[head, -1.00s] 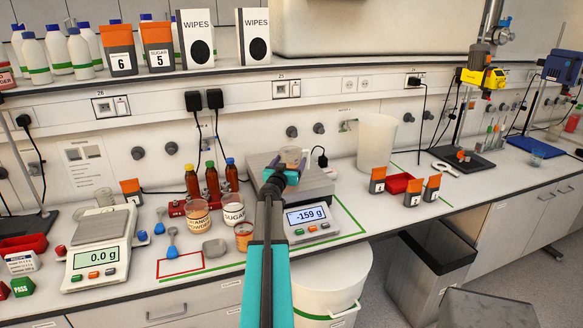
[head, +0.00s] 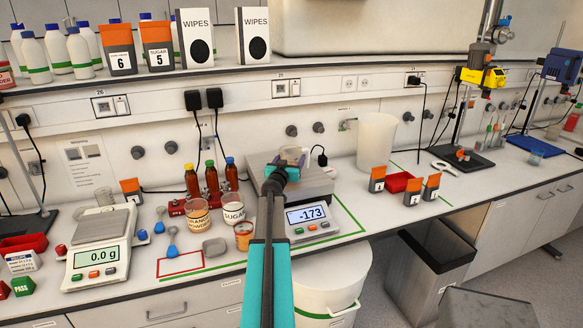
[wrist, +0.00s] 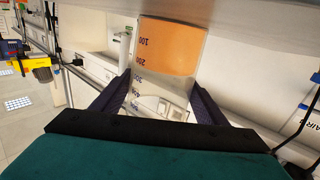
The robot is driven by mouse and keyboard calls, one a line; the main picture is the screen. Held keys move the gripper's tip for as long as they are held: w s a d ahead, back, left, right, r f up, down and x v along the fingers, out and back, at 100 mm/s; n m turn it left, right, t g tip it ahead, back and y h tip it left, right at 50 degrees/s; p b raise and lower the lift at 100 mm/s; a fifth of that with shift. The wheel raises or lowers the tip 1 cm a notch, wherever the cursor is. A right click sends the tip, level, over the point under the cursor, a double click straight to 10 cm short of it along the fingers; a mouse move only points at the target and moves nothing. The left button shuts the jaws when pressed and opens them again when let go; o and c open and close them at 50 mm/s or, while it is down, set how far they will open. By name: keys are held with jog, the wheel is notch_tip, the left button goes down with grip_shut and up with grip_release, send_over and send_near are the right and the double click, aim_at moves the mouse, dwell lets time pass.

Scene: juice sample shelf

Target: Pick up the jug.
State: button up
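The jug (wrist: 172,48) is clear, with orange contents in one end and printed volume marks. In the wrist view it sits between the two dark fingers of my gripper (wrist: 163,88), which press against its sides. In the head view, the jug (head: 291,153) shows above the grey bench scale (head: 312,187), partly hidden behind my gripper (head: 282,172). My arm hides the contact below, so a gap under the jug cannot be told. The scale display reads -173.
Bottles in a red rack (head: 176,206), tubs labelled orange powder (head: 198,215) and sugar (head: 232,211), and a small cup (head: 243,236) stand left of the scale. A large white container (head: 376,142) stands behind right. The shelf (head: 330,66) runs above.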

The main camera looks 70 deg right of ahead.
jog(key=c, duration=0.8)
jog(key=shift+r+p, duration=1.4)
jog(key=shift+r, duration=3.65)
